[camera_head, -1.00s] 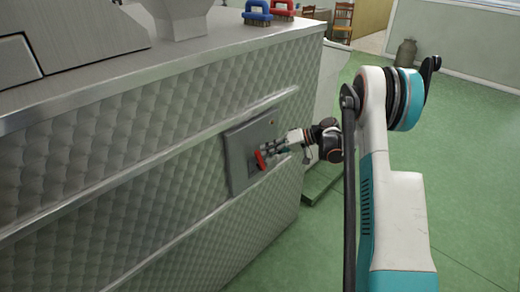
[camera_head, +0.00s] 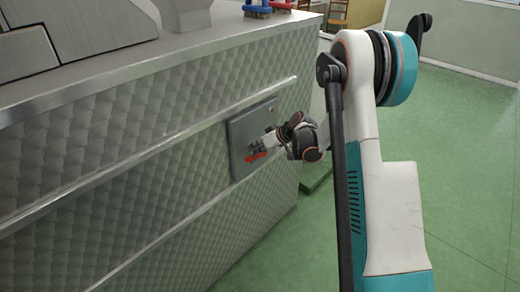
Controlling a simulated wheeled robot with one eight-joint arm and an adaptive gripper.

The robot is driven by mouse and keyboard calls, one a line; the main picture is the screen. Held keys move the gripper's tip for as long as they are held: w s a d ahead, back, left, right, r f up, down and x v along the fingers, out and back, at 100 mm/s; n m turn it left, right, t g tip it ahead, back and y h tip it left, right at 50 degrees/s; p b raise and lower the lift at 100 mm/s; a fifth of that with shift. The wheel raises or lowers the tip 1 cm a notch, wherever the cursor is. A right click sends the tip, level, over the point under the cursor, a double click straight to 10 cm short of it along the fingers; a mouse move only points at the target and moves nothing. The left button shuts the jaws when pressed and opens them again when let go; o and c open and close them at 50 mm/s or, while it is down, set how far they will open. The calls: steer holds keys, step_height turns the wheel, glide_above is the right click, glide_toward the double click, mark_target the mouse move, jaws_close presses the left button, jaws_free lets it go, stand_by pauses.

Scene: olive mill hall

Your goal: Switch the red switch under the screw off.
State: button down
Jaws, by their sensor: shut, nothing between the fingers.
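The red switch (camera_head: 256,156) is a small red lever on a grey panel (camera_head: 238,138), fixed to the quilted steel front of a large machine. The lever now lies close to horizontal. My gripper (camera_head: 254,147) is shut and empty, with its tips at the panel just above the red lever. I cannot tell whether the tips touch it. My gripper and wrist cover part of the panel's right side. No screw can be made out clearly.
The steel machine (camera_head: 110,150) fills the left, with long rails across its front. A blue brush (camera_head: 257,8) and a red brush (camera_head: 282,5) are on its top. Green floor (camera_head: 465,160) is open at right. A wooden chair (camera_head: 338,14) stands at the back.

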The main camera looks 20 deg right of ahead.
steer(key=shift+s+a+f+n+t+h+b, duration=0.3)
steer(key=shift+a+f+n+h, duration=0.2)
steer(key=shift+f+h, duration=0.2)
steer(key=shift+a+f, duration=0.15)
steer(key=shift+f, duration=0.15)
steer(key=shift+a, duration=0.1)
